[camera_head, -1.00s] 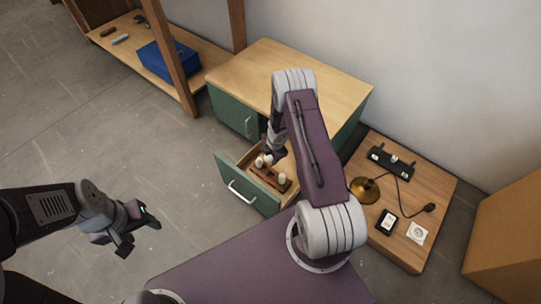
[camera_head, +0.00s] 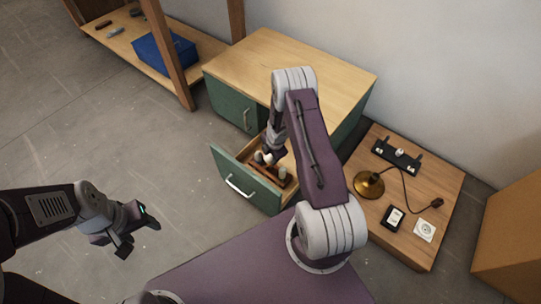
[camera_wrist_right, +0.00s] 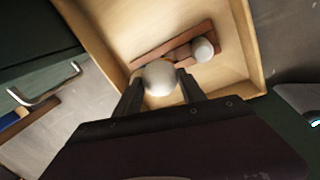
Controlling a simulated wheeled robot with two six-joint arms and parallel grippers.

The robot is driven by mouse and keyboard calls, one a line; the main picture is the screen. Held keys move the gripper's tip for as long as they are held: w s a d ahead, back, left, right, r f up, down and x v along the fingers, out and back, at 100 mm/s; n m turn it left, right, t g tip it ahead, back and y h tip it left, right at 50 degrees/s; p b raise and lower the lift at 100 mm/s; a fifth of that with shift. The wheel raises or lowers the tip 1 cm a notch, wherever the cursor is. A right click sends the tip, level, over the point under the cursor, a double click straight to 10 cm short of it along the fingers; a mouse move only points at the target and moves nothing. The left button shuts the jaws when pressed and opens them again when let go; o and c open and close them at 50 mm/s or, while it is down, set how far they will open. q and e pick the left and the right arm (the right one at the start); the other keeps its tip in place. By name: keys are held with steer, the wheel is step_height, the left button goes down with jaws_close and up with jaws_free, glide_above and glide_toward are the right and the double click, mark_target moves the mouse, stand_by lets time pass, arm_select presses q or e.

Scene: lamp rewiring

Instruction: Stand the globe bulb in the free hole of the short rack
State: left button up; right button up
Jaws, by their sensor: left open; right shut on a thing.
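The short rack (camera_head: 283,180) is a brown wooden bar inside the open drawer; it also shows in the right wrist view (camera_wrist_right: 178,45). A white round bulb (camera_wrist_right: 203,49) stands in it toward one end. My right gripper (camera_wrist_right: 160,80) is shut on the globe bulb (camera_wrist_right: 159,77), a white ball between its two dark fingers. The bulb is at the rack's other end in the wrist view. The fingers and bulb hide the hole, so I cannot tell whether its base is in it. My left gripper (camera_head: 130,234) is open and empty over the floor, far from the drawer.
The drawer's walls (camera_wrist_right: 258,70) stand close around the rack. The green cabinet (camera_head: 290,65) is behind it. A low wooden table (camera_head: 440,190) at right holds a brass lamp base (camera_head: 369,184), a black holder (camera_head: 397,156), a cord and small parts.

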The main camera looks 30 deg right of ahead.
steer(key=shift+s+b+x, duration=0.2)
steer(key=shift+b+x, duration=0.5)
steer(key=shift+x, duration=0.25)
steer(key=shift+s+b+x, duration=0.25)
steer(key=shift+b+x, duration=0.75)
steer(key=shift+x, duration=0.2)
steer(key=shift+s+f, duration=0.1)
steer(key=shift+f, duration=0.15)
steer(key=o, duration=1.5)
steer(key=shift+c, duration=0.2)
steer(key=p+v, duration=0.4)
steer(key=v, duration=0.5)
steer(key=shift+p, duration=0.4)
